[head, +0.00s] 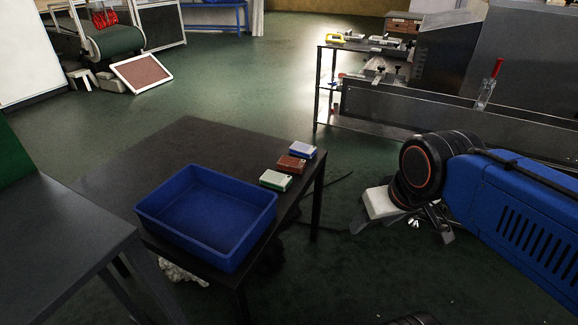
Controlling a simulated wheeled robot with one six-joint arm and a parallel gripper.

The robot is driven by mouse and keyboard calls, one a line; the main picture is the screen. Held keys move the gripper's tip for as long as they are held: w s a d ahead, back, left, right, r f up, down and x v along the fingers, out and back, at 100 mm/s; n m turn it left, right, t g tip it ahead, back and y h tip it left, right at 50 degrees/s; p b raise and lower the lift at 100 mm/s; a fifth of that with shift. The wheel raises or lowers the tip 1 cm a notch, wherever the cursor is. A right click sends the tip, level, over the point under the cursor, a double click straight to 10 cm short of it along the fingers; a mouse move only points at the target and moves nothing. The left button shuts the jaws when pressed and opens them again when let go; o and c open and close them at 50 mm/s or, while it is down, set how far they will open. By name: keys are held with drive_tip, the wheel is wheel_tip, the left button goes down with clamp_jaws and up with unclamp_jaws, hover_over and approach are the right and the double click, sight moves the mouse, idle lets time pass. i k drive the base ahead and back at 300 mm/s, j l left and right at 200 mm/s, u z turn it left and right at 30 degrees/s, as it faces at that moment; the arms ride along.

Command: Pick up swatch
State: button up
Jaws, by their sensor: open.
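Three small flat blocks, which may be the swatches, lie in a row near the right edge of the dark table (160,152). One is blue and white (302,150), one is reddish brown (291,164), and the nearest is green and white (276,180). My gripper (405,224) hangs at the end of my blue arm, to the right of the table and apart from the blocks. Its grey fingers are spread and nothing shows between them. Part of it is hidden by my wrist joint.
An empty blue bin (208,262) stands on the table's front part, left of the blocks. Another dark table (62,232) is at the left. A metal rack with tools (352,46) and a long machine (440,106) stand behind my arm. The floor between is mostly clear.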

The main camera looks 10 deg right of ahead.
sight(294, 165)
drive_tip(key=i+l, duration=0.85)
drive_tip(key=l+z, duration=0.05)
